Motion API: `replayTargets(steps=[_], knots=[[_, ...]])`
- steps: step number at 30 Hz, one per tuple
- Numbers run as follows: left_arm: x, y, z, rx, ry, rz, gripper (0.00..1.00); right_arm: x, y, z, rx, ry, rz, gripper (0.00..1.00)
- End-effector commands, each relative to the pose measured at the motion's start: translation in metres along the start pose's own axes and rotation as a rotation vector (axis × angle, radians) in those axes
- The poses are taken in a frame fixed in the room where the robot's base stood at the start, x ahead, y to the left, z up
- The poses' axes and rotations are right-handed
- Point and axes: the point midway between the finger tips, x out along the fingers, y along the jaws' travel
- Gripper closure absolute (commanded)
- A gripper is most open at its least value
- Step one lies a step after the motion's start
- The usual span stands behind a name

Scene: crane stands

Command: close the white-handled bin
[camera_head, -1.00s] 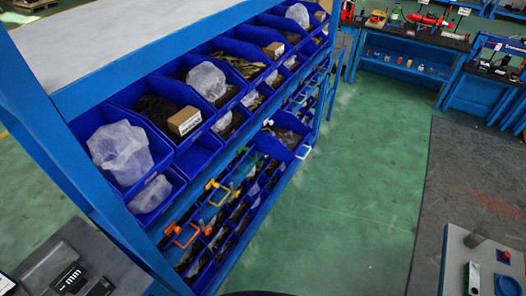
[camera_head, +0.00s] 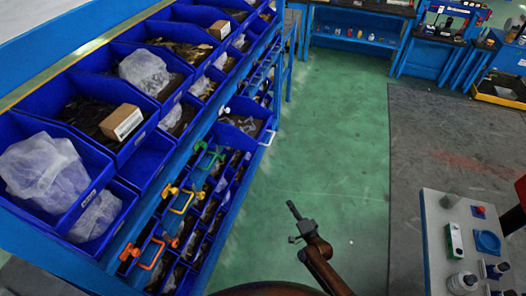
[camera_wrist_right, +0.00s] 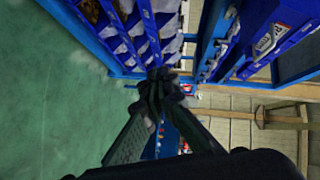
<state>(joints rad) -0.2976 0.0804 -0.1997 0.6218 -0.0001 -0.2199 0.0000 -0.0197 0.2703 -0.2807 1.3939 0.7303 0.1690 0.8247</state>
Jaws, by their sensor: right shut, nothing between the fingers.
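The white-handled bin (camera_head: 243,124) is a blue bin in the lower rows of the blue rack, seen in the head view. It sticks out from the rack toward the aisle, and its white handle (camera_head: 268,138) is on its outer front side. My right gripper (camera_head: 294,211) is shut and empty over the green floor, nearer to me than the bin and apart from it. In the right wrist view its fingers (camera_wrist_right: 160,84) meet in the middle, with rack bins beyond; I cannot tell the white-handled bin there. My left gripper is not in view.
Nearer lower bins have green (camera_head: 208,158), yellow (camera_head: 181,200) and orange (camera_head: 152,254) handles. Upper blue bins hold bagged parts and boxes. A grey bench (camera_head: 445,205) stands at the right. The green floor (camera_head: 330,150) between is clear.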

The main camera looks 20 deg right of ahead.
Motion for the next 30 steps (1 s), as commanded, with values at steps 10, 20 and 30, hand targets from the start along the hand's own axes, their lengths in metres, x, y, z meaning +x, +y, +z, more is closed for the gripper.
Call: replayTargets(steps=[10, 20, 30], knots=[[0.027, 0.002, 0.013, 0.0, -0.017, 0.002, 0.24, 0.038, -0.196, -0.031, 0.544, -0.004, -0.427, 1.0], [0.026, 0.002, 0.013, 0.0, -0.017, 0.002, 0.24, 0.075, -0.224, -0.038, 0.573, -0.007, -0.449, 1.0], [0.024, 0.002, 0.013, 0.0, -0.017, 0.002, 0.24, 0.133, -0.253, -0.039, 0.575, -0.008, -0.445, 1.0]])
